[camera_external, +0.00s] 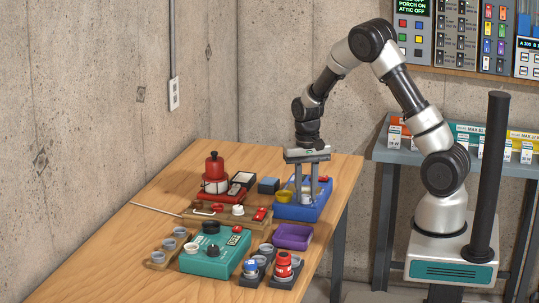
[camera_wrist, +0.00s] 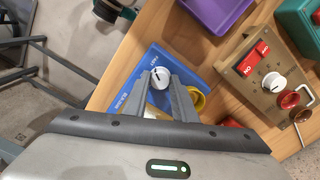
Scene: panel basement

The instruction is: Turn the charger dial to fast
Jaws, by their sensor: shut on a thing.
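The charger is a blue box (camera_external: 313,213) at the back right of the wooden table. My gripper (camera_external: 300,201) reaches straight down over the box. Its two fingers are shut on the dial, and they hide part of it in the wrist view (camera_wrist: 162,82). A yellow round piece (camera_wrist: 197,99) sits beside the fingers.
A purple tray (camera_external: 293,237) and a teal box (camera_external: 216,256) stand nearer the front. A wooden board (camera_wrist: 268,92) with a red switch and white knob lies beside the charger. A red canister (camera_external: 214,168) stands farther left. The table's right edge is close.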

